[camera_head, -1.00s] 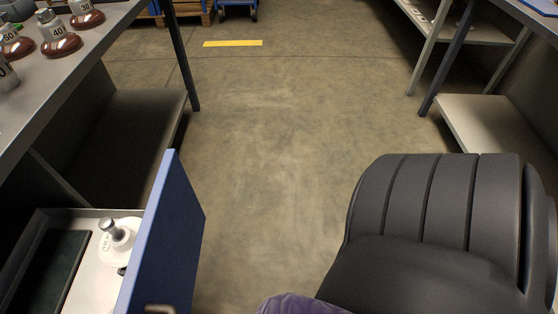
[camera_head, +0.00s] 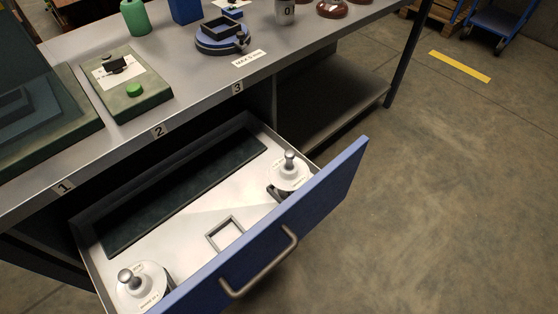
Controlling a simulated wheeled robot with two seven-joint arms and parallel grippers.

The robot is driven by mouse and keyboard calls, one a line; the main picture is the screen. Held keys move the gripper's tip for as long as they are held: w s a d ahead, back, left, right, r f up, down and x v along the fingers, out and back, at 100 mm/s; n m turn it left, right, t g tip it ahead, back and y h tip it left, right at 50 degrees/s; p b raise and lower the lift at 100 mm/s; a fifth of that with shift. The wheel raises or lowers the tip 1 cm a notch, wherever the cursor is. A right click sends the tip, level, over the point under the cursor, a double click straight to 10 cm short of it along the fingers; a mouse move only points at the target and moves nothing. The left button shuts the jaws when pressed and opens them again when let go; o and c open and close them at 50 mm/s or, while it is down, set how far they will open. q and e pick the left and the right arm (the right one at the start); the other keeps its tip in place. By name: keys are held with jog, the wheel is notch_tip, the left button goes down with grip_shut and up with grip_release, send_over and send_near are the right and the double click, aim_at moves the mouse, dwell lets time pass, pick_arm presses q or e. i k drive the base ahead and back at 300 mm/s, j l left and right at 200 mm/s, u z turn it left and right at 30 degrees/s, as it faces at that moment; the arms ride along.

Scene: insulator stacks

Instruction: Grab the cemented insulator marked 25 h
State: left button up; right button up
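In the head view, an open blue-fronted drawer (camera_head: 262,225) sticks out from under the grey workbench. A white insulator with a metal cap (camera_head: 289,172) stands in its far right corner. A second white insulator (camera_head: 143,286) stands in the near left corner. The labels on both are too small to read. On the bench top, a grey metal cap marked 0 (camera_head: 285,12) and brown insulators (camera_head: 332,8) stand at the top edge, partly cut off. I cannot read a 25 h mark anywhere. Neither of my grippers is in view.
A square frame (camera_head: 226,234) and a dark mat (camera_head: 190,191) lie in the drawer. The floor (camera_head: 440,190) to the right is clear.

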aim_at(138, 287)
jog(key=u, duration=1.7)
jog(key=j+z, duration=0.1)
jog(key=k+j, duration=0.05)
jog(key=j, duration=0.05)
